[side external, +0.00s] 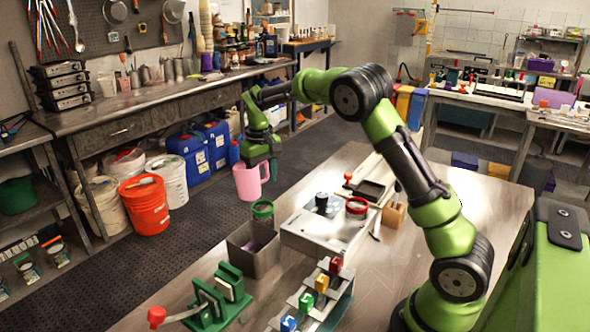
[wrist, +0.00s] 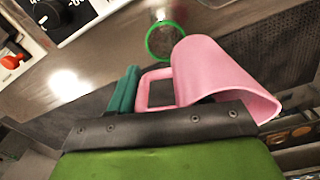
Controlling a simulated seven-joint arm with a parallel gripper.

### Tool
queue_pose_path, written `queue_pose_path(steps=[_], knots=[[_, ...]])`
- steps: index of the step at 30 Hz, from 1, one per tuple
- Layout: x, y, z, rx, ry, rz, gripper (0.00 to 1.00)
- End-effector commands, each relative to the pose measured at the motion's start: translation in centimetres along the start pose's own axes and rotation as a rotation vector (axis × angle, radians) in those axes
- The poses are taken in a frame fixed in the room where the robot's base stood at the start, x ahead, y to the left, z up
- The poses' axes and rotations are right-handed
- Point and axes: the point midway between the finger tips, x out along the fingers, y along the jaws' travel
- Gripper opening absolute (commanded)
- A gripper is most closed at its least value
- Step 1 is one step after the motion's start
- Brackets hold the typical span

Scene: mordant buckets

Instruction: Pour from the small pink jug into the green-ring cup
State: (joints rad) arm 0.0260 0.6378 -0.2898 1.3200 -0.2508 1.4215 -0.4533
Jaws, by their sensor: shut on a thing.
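The small pink jug (side external: 247,184) hangs in the air at the table's far edge, about upright in the side view. My gripper (side external: 265,162) is shut on the jug's handle, which also shows in the wrist view (wrist: 154,91). The jug body is in the wrist view (wrist: 213,70) too, its wide rim at lower right; its contents are hidden. The green-ring cup (side external: 262,209) stands below and slightly right of the jug, apart from it. The cup also shows in the wrist view (wrist: 165,41), just beyond the jug's narrow end.
A grey open bin (side external: 252,250) stands in front of the green-ring cup. A white-topped device (side external: 325,229), a red-ring cup (side external: 357,205) and a dark knob (side external: 321,202) are to the right. A green clamp-like tool (side external: 212,302) and coloured switches (side external: 312,292) are nearer the front.

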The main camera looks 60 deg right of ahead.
Motion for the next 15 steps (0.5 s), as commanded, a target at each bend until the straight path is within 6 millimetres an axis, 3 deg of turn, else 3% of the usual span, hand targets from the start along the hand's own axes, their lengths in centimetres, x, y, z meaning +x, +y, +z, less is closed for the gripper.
queue_pose_path(steps=[6, 15], knots=[[-0.1, -2.5, 1.9, 0.249, 0.0, -0.004, 0.0], [0.3, -4.2, 4.1, 0.629, -0.008, -0.013, 0.0]])
